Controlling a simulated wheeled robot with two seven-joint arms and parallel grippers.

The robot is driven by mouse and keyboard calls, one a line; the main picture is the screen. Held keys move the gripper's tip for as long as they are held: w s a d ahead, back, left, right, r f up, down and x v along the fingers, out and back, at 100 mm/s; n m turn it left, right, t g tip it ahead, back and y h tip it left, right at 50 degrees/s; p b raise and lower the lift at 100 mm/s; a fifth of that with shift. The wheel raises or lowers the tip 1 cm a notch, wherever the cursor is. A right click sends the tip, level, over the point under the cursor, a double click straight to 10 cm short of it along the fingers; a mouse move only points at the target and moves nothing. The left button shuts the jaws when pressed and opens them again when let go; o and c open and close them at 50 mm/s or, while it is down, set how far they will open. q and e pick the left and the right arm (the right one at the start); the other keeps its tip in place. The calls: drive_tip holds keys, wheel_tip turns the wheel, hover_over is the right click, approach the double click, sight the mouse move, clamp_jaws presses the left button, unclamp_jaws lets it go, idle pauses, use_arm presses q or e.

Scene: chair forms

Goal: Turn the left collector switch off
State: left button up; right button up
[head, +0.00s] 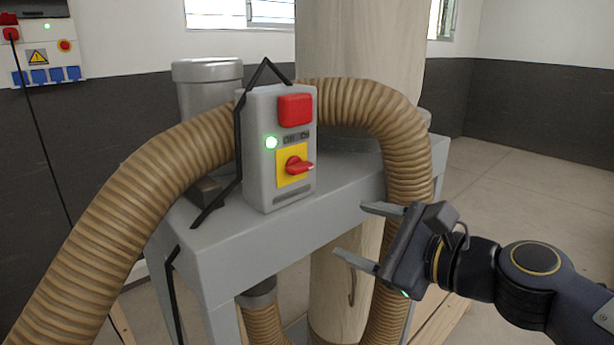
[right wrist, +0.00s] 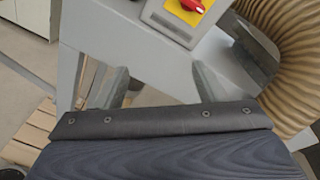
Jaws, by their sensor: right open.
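A grey switch box (head: 279,148) stands on the grey collector frame (head: 262,238) in the head view. The switch handle lies roughly level, pointing right. My left gripper is not in view.
Ribbed tan hoses (head: 130,215) curve past the box on the left and right (head: 405,150). A large pale collector bag (head: 355,50) rises behind. A wall panel (head: 44,52) with sockets hangs at the far left. Open floor (head: 530,190) lies to the right.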

sight(304, 170)
drive_tip(key=w+a+r+m, duration=0.1)
drive_tip(key=w+a+m, duration=0.1)
drive_tip(key=w, duration=0.1)
drive_tip(key=w+a+r+m+t, duration=0.1)
drive_tip(key=w+a+r+m, duration=0.1)
drive_tip(key=w+a+m, duration=0.1)
drive_tip(key=w+a+r+m+y, duration=0.1)
drive_tip(key=w+a+r+m, duration=0.1)
drive_tip(key=w+a, duration=0.1)
drive_tip(key=shift+w+r+t, duration=0.15)
drive_tip(key=shift+w+t, duration=0.15)
drive_tip(key=shift+w, duration=0.2)
drive_tip(key=c, duration=1)
